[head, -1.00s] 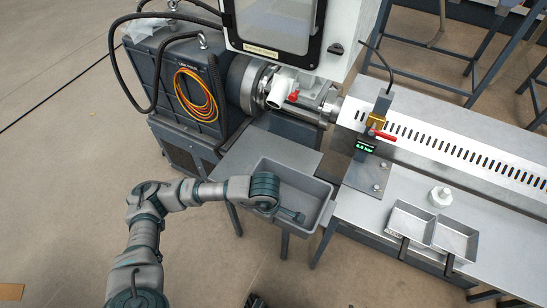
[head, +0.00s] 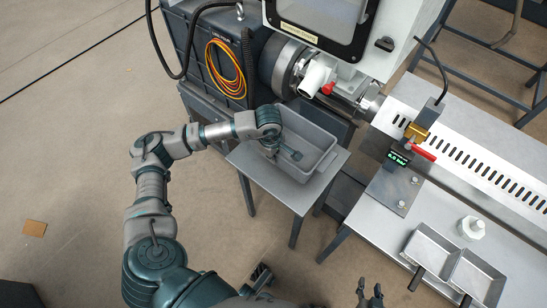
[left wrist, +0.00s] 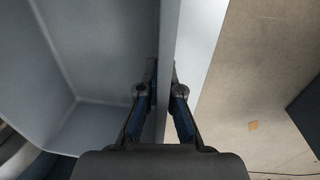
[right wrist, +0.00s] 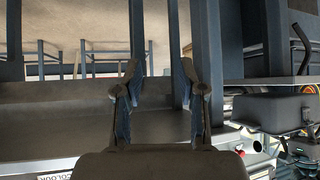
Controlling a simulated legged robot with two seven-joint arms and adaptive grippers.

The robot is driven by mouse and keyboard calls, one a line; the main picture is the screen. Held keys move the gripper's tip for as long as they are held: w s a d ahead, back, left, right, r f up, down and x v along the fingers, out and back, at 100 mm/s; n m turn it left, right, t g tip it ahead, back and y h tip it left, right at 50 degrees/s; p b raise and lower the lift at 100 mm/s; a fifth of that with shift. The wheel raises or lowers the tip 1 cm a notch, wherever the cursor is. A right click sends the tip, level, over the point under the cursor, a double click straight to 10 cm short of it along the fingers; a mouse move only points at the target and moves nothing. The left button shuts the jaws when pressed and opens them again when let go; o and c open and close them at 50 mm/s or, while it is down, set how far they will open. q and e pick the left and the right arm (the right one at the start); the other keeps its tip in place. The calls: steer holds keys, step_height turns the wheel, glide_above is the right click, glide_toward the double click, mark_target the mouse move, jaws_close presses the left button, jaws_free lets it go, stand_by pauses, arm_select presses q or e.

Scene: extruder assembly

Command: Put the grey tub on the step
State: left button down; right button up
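The grey tub (head: 322,168) is an open rectangular bin on a small grey low table (head: 250,165), apparently the step, beside the machine. The tub sits towards the table's machine side, with bare tabletop along its near side. Whether its base fully touches the top cannot be told. My left gripper (head: 270,154) reaches down at the tub's left wall. In the left wrist view its fingers (left wrist: 163,75) are closed on either side of the tub's wall (left wrist: 100,60). My right gripper (head: 370,290) is open and empty at the bottom; its fingers (right wrist: 158,75) are apart.
The extruder machine (head: 330,50) stands just behind the tub. Right of the table is a long bench (head: 375,215) with a slotted cover, a valve with a red handle (head: 422,152), a white hexagonal piece (head: 470,228) and two metal trays (head: 430,249).

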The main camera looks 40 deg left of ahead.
arm_select(q)
steer(key=shift+w+a+f, duration=0.1)
steer(key=shift+w+a, duration=0.1)
steer(key=shift+a, duration=0.3)
steer(key=shift+w+a+f, duration=0.1)
steer(key=shift+w+a, duration=0.05)
steer(key=shift+a, duration=0.35)
step_height(320, 180, down, 3)
steer(key=shift+r+b, duration=0.2)
steer(key=shift+b, duration=0.2)
steer(key=shift+f, duration=0.35)
steer(key=shift+d, duration=0.2)
steer(key=shift+d+r, duration=0.1)
steer(key=shift+d, duration=0.05)
arm_select(e)
steer(key=shift+w+a+r+t+y, duration=0.2)
steer(key=shift+w+a+r+t, duration=0.1)
steer(key=shift+w+r+t, duration=0.25)
steer(key=shift+w+a+r+t+y, duration=0.25)
steer(key=shift+w+r+t, duration=0.25)
steer(key=shift+w, duration=0.15)
